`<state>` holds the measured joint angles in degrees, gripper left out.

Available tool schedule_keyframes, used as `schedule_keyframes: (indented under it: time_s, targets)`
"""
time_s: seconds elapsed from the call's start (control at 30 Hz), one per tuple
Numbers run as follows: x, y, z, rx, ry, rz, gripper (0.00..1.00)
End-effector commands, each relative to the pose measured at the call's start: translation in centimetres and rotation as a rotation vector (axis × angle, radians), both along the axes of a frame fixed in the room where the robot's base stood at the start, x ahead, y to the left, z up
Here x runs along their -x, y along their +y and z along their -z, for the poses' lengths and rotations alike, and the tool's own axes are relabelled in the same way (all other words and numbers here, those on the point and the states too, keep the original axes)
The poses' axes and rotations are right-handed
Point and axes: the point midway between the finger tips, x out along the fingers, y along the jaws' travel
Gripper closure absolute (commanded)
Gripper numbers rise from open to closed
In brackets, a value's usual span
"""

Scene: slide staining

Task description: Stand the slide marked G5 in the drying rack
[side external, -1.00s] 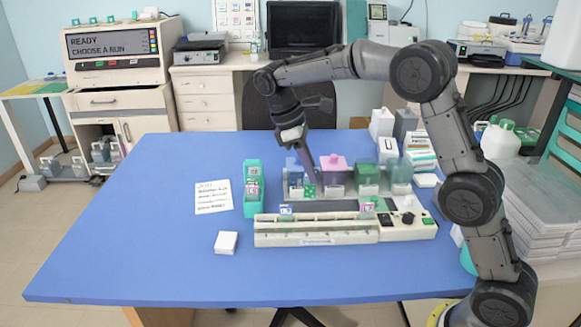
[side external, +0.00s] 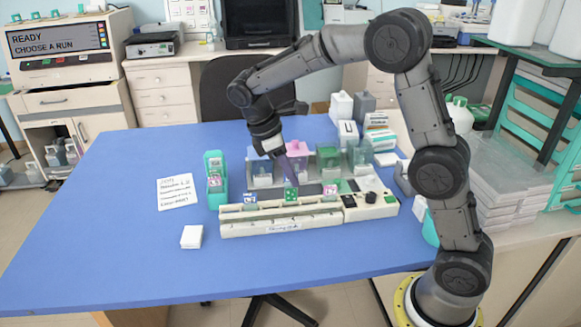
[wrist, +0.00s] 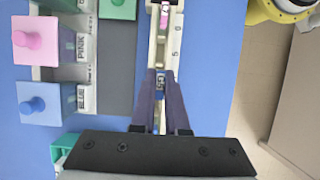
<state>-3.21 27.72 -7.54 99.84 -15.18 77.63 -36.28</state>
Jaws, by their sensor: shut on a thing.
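My gripper (side external: 290,180) is shut on a slide with a green, white-dotted label (side external: 291,194); I cannot read the mark G5 on it. The slide is upright at the long cream drying rack (side external: 290,226), between two other slides. Whether its lower edge is in a slot I cannot tell. A blue-labelled slide (side external: 250,199) stands in the rack to the left and a pink-labelled slide (side external: 330,192) to the right. In the wrist view my fingers (wrist: 160,74) point down at the rack (wrist: 176,42), with a small blue label between them. The held slide is mostly hidden there.
Staining jars stand behind the rack: blue (side external: 260,172), pink (side external: 298,155), and green ones. A teal slide box (side external: 215,165) holds several slides at left. A written sheet (side external: 175,192) and a white block (side external: 191,237) lie on the blue table, whose front is clear.

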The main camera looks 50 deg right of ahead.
Motion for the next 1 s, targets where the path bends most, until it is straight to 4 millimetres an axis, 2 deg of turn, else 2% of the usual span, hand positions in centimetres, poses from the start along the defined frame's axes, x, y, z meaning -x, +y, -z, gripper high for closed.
schedule_keyframes:
  time_s: [0.6,1.0]
  targets:
    - [0.0,0.0,3.8,0.001,0.001,0.000,1.00]
    - [0.0,0.0,4.7,0.001,-0.001,0.001,1.00]
